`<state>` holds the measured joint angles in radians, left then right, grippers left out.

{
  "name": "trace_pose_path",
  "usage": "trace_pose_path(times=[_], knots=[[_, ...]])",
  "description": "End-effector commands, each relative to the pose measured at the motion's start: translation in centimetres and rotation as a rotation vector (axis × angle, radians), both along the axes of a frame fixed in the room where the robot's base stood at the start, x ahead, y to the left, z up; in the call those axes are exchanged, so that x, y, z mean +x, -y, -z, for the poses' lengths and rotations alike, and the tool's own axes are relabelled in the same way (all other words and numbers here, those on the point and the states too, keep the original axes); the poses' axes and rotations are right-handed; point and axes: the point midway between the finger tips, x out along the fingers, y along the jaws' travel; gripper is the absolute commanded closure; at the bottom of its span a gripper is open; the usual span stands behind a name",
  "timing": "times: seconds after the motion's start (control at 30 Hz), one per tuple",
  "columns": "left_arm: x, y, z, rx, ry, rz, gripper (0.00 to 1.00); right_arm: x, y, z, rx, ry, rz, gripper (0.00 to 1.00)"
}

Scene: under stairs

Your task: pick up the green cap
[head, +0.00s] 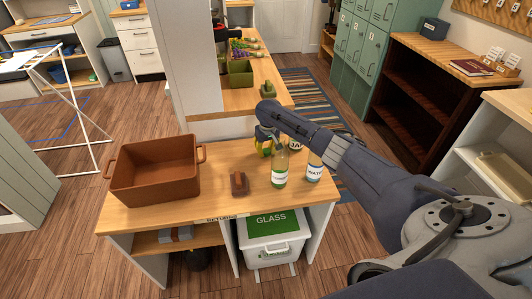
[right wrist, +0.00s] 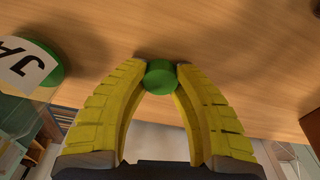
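The green cap (right wrist: 161,75) sits between the two yellow fingertips of my right gripper (right wrist: 165,68) in the right wrist view. Both fingertips appear to touch its sides, with the wooden tabletop behind it. I cannot tell whether the cap is clear of the table. In the head view my right gripper (head: 264,143) points down at the far side of the table, left of the bottles; the cap is not clear there. My left gripper is out of view.
A jar with a green lid (right wrist: 30,62) stands left of my fingers. A glass bin (head: 270,250) stands below.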

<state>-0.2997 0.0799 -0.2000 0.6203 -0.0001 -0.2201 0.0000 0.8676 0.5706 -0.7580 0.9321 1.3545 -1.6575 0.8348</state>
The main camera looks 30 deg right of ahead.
Motion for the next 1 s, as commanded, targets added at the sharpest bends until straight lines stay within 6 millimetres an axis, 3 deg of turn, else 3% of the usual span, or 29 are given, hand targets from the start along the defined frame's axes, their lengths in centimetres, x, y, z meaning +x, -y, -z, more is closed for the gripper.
trace_pose_path(times=[0.1, 0.63, 0.77, 1.0], knots=[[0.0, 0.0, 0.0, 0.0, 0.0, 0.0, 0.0, 0.0, 0.0, 0.0, 0.0, 0.0, 0.0, 0.88], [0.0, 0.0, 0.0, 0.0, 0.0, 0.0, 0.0, 0.0, 0.0, -0.9, 0.001, 0.001, 0.001, 0.88], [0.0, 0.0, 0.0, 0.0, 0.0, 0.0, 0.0, 0.1, 0.0, -2.3, -0.001, 0.003, -0.001, 0.88], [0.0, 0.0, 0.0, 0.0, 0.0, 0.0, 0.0, 0.1, 0.1, -7.2, 0.0, 0.005, -0.001, 0.88]])
